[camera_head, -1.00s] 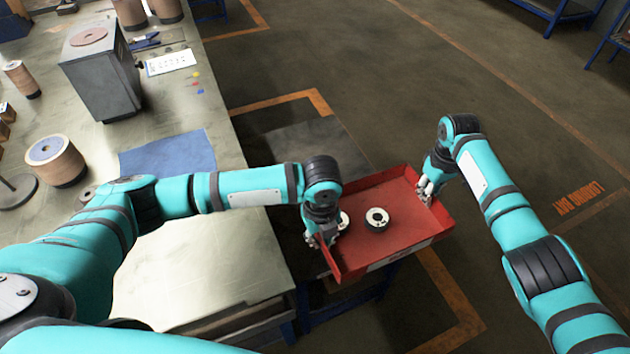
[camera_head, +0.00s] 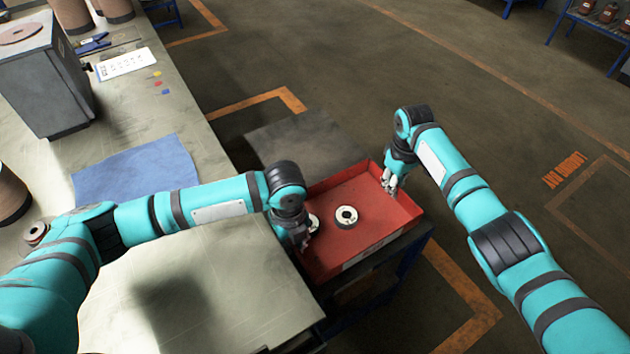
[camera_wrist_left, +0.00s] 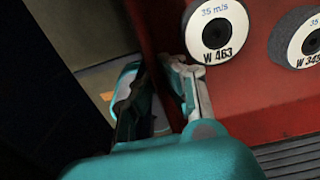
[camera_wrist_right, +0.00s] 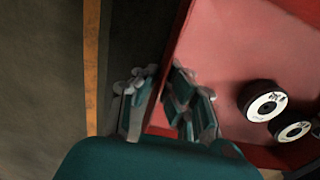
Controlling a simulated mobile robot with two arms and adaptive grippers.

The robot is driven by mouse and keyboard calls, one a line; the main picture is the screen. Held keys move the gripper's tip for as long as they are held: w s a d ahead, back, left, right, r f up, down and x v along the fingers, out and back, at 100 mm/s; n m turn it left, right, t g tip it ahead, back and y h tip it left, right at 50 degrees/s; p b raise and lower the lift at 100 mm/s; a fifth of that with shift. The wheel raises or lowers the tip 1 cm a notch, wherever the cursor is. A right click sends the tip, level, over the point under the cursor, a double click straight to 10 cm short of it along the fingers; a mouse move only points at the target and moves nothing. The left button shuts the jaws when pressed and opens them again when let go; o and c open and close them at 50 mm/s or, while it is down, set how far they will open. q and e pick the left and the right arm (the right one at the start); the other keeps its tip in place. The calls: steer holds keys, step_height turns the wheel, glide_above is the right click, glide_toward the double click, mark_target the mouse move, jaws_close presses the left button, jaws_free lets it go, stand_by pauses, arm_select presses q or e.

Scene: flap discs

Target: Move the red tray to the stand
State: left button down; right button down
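The red tray (camera_head: 335,254) holds two black flap discs with white centres. One disc (camera_head: 346,217) is in clear view and the other (camera_head: 312,222) is partly hidden by my left gripper (camera_head: 300,236). The tray is over the blue-framed stand (camera_head: 412,262); I cannot tell whether it rests on it. The left gripper's fingers (camera_wrist_left: 160,90) are on both sides of the tray's left wall, shut on it. My right gripper (camera_head: 389,182) is at the far right wall. Its fingers (camera_wrist_right: 162,100) pinch that wall from both sides.
The workbench (camera_head: 215,285) is close to the tray's left side, with a blue mat (camera_head: 135,172) and a grey machine (camera_head: 42,80) on it. A grey plate (camera_head: 300,138) lies beyond the tray. Open floor with orange lines is to the right.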

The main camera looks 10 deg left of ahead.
mark_target(293, 260)
arm_select(q)
steer(key=shift+a+f, duration=0.1)
steer(key=shift+a, duration=0.05)
arm_select(e)
steer(key=shift+w+d, duration=0.1)
steer(key=shift+w, duration=0.05)
